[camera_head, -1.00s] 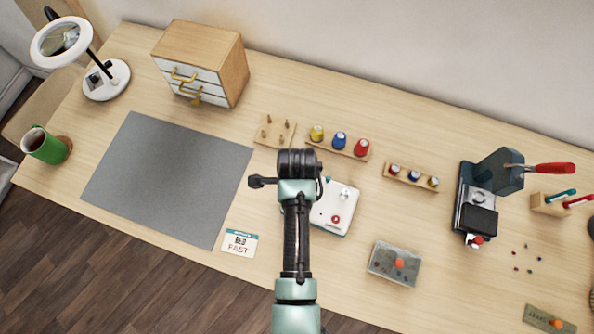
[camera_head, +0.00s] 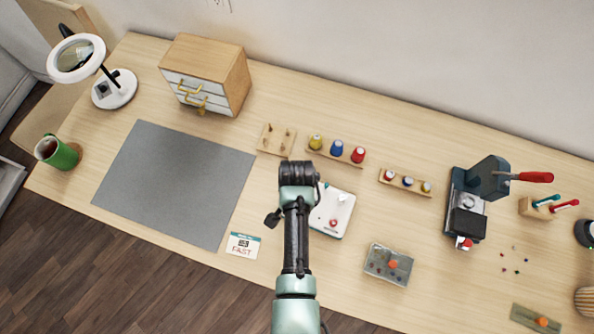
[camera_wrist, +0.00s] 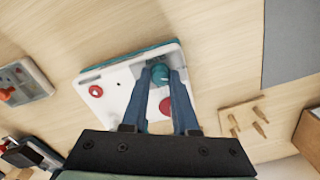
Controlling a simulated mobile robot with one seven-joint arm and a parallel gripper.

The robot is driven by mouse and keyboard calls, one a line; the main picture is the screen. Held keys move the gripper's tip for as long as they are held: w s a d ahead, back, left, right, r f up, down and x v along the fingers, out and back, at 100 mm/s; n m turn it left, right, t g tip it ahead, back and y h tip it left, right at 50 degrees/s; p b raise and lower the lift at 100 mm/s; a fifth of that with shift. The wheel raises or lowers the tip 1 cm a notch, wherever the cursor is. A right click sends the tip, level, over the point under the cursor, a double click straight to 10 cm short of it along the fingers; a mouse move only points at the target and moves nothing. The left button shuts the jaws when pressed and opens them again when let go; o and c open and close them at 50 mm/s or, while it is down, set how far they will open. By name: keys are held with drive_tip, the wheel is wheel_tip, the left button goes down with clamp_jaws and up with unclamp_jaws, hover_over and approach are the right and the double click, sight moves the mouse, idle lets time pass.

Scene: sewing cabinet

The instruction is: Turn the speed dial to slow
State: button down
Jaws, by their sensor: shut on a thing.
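A white box with teal edges (camera_head: 343,210) sits on the table, partly hidden by my arm in the head view. In the wrist view the box (camera_wrist: 118,90) carries a teal dial (camera_wrist: 159,73), a red button (camera_wrist: 96,91) and a second red spot (camera_wrist: 165,107) between my fingers. My gripper (camera_wrist: 160,74) is shut on the dial, one blue finger on each side. The dial's pointer and any speed marks are not readable. The head view hides my fingertips behind my wrist.
A grey mat (camera_head: 175,185) lies to the left. A peg board (camera_head: 276,139) and a rack of coloured spools (camera_head: 337,149) stand behind the box. A clear case (camera_head: 388,264) and a dark press (camera_head: 468,205) stand to the right.

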drive_tip(key=n+p, duration=0.1)
drive_tip(key=n, duration=0.4)
drive_tip(key=shift+r+n, duration=0.1)
drive_tip(key=shift+n, duration=0.2)
drive_tip(key=n+p, duration=0.1)
drive_tip(key=n, duration=0.5)
drive_tip(key=n+p, duration=0.1)
drive_tip(key=n, duration=0.4)
drive_tip(key=shift+n, duration=0.4)
drive_tip(key=n, duration=0.5)
drive_tip(key=shift+n+p, duration=0.3)
drive_tip(key=c, duration=0.7)
unclamp_jaws()
